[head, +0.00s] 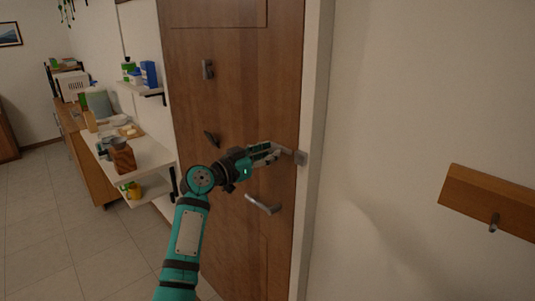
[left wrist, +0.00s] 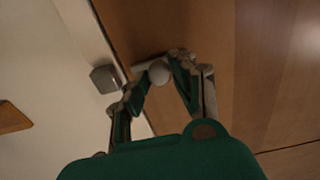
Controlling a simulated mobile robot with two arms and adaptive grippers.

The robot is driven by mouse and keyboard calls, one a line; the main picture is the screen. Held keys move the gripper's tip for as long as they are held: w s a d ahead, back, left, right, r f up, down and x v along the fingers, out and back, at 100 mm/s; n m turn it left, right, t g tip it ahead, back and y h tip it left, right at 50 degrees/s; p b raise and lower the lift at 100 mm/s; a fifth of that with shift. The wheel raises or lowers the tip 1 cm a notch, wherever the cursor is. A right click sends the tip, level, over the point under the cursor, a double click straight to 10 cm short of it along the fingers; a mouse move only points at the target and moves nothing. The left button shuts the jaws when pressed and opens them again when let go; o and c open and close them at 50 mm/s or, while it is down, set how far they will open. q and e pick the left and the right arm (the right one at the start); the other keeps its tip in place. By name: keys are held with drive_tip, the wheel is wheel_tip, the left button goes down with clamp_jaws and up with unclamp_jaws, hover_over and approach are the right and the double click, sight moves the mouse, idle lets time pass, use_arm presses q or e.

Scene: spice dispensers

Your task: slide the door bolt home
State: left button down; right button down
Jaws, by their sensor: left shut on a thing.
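The brown wooden door (head: 235,100) fills the middle of the head view. My left gripper (head: 270,152) is at the door's right edge, shut on the bolt's knob. In the left wrist view the round pale knob (left wrist: 159,73) sits between the fingertips of my left gripper (left wrist: 160,76). The pale bolt rod (left wrist: 141,67) lies by the knob and points towards the grey keeper (left wrist: 105,78) on the frame. A small gap seems to show between rod and keeper. The keeper also shows in the head view (head: 302,158). My fingers partly hide the bolt. My right gripper is out of view.
A door handle (head: 262,204) sticks out below my left gripper. A shelf counter (head: 150,158) stands left. A wooden hook rail (head: 490,200) is on the right wall.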

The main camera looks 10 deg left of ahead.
sight(290, 153)
use_arm(q)
drive_tip(key=s+d, duration=0.2)
drive_tip(key=d, duration=0.1)
drive_tip(key=shift+s+f, duration=0.1)
idle(0.3)
drive_tip(key=c, duration=1.4)
unclamp_jaws()
drive_tip(key=shift+d, duration=0.15)
drive_tip(key=o, duration=0.3)
drive_tip(key=shift+d, duration=0.15)
